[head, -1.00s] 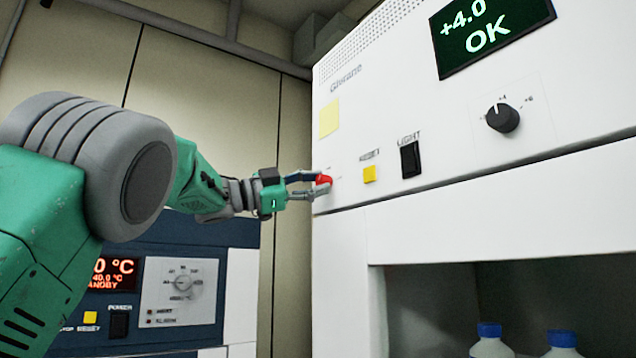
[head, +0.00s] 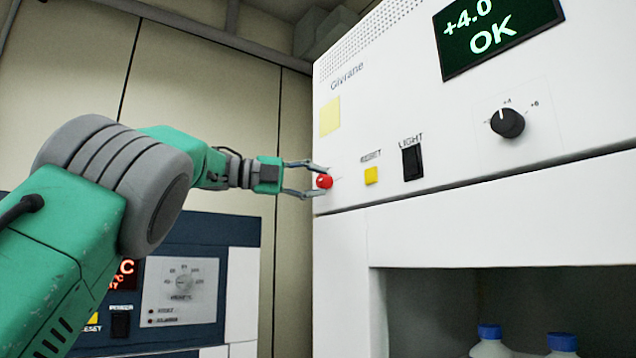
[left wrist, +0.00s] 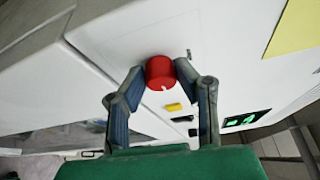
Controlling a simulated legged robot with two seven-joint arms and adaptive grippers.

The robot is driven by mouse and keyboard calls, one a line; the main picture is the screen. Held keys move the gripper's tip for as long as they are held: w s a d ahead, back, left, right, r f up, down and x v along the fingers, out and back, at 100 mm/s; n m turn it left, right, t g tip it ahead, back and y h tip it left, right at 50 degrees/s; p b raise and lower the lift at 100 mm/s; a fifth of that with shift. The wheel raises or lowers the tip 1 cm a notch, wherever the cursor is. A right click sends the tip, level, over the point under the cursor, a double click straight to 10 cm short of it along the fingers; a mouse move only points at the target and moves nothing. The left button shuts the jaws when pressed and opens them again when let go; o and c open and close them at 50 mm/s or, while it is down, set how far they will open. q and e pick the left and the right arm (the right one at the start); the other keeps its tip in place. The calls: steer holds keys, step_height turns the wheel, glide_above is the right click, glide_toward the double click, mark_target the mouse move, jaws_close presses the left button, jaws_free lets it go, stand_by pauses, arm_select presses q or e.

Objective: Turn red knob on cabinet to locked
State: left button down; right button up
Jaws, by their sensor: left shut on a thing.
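The red knob (head: 324,181) sits at the lower left of the white cabinet's (head: 450,225) front panel. In the left wrist view the red knob (left wrist: 160,71) is a short cylinder with a small white mark on its rim, facing the gripper side. My left gripper (head: 315,180) is shut on the knob, with one finger above and one below in the head view. In the left wrist view the fingertips (left wrist: 160,75) touch the knob from both sides. Small print beside the knob is too small to read. My right gripper is not in view.
Right of the knob are a yellow reset button (head: 371,176), a black light switch (head: 412,162) and a black dial (head: 507,123). A display (head: 495,35) reads +4.0 OK. A dark blue unit (head: 235,270) stands behind my arm. Bottles (head: 490,342) stand in the cabinet's opening.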

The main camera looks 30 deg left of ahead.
arm_select(q)
steer(key=shift+w+f+m, duration=0.1)
steer(key=shift+f+m, duration=0.25)
steer(key=shift+m, duration=0.05)
steer(key=c, duration=1.3)
jaws_free()
steer(key=shift+o, duration=0.2)
steer(key=shift+r, duration=0.1)
steer(key=shift+a, duration=0.1)
steer(key=shift+a+r, duration=0.1)
steer(key=shift+a, duration=0.05)
steer(key=v, duration=1.1)
steer(key=shift+s+a, duration=0.2)
steer(key=shift+a, duration=0.05)
steer(key=shift+d+r, duration=0.15)
